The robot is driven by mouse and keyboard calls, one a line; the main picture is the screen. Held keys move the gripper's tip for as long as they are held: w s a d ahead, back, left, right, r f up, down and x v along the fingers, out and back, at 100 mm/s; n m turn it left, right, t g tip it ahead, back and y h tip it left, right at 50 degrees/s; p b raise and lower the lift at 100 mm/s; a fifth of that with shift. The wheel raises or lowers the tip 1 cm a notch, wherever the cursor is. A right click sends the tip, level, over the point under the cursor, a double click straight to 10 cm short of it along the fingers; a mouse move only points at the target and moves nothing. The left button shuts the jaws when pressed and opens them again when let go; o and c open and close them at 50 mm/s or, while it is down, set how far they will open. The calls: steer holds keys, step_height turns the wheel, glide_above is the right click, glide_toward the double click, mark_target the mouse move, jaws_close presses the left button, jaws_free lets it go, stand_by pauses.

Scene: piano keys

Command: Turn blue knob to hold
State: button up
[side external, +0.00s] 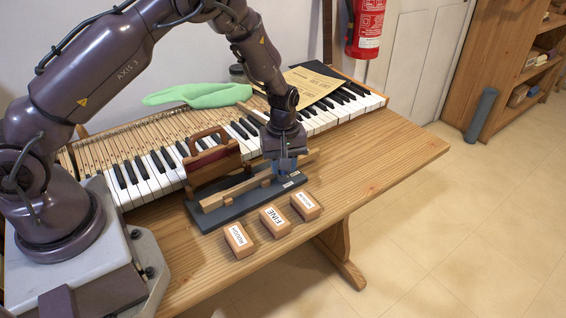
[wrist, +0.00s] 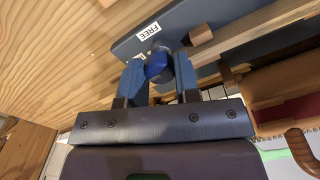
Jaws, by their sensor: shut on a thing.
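The blue knob (wrist: 158,68) sits on the dark grey base board (side external: 218,215) near its right end. In the wrist view it lies between the blue fingers of my gripper (wrist: 158,72), which is shut on it. A white label reading FREE (wrist: 148,31) is beside the knob; a second label next to it is partly covered, so its word cannot be read. In the side view my gripper (side external: 287,166) points down at the board's right end, and the fingers mostly hide the knob. The knob's pointing direction cannot be told.
A wooden bar (side external: 228,194) lies along the board. Blocks marked ROUGH (side external: 238,241), FINE (side external: 275,221) and MEDIUM (side external: 305,205) stand in front. A wooden handled object (side external: 207,160) stands behind, near the piano keys (side external: 150,178). The table's right side (side external: 390,150) is clear.

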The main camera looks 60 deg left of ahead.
stand_by(0.5)
steer(key=o, duration=0.9)
steer(key=shift+r, duration=0.15)
step_height(320, 180, up, 13)
steer(key=shift+f, duration=0.15)
